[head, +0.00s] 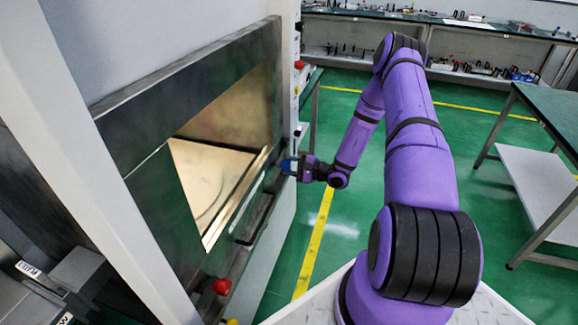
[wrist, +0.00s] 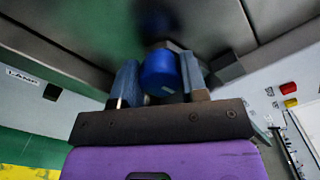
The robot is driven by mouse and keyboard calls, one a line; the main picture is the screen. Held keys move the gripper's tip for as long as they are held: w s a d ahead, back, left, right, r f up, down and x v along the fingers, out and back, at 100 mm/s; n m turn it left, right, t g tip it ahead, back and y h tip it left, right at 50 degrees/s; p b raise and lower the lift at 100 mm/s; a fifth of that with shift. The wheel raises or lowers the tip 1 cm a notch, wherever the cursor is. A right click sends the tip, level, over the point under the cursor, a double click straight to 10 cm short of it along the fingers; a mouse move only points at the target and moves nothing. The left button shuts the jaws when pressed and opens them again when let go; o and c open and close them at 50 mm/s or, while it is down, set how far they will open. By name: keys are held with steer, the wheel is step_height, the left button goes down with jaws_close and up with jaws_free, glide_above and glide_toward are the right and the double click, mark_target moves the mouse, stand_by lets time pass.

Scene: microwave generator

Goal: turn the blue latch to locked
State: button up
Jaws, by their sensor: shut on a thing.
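The blue latch (wrist: 160,74) shows in the wrist view as a rounded blue piece between the two fingers of my gripper (wrist: 159,82). My gripper is shut on it, one finger on each side. In the head view the blue latch (head: 286,165) is a small blue spot at the right edge of the microwave generator's front, and my gripper (head: 294,167) reaches it from the right. The gripper partly covers the latch there. I cannot tell from these frames which way the latch is turned.
The generator's chamber (head: 215,150) has a lit, gold-coloured inside. A dark handle bar (head: 247,222) and a red button (head: 221,286) sit below. A table (head: 545,125) stands at the right. The green floor (head: 355,240) between is clear.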

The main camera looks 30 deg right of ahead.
steer(key=n, duration=0.4)
steer(key=shift+f+n, duration=0.1)
steer(key=shift+n, duration=0.3)
stand_by(0.4)
steer(key=o, duration=0.9)
steer(key=shift+o, duration=0.2)
steer(key=v, duration=1.1)
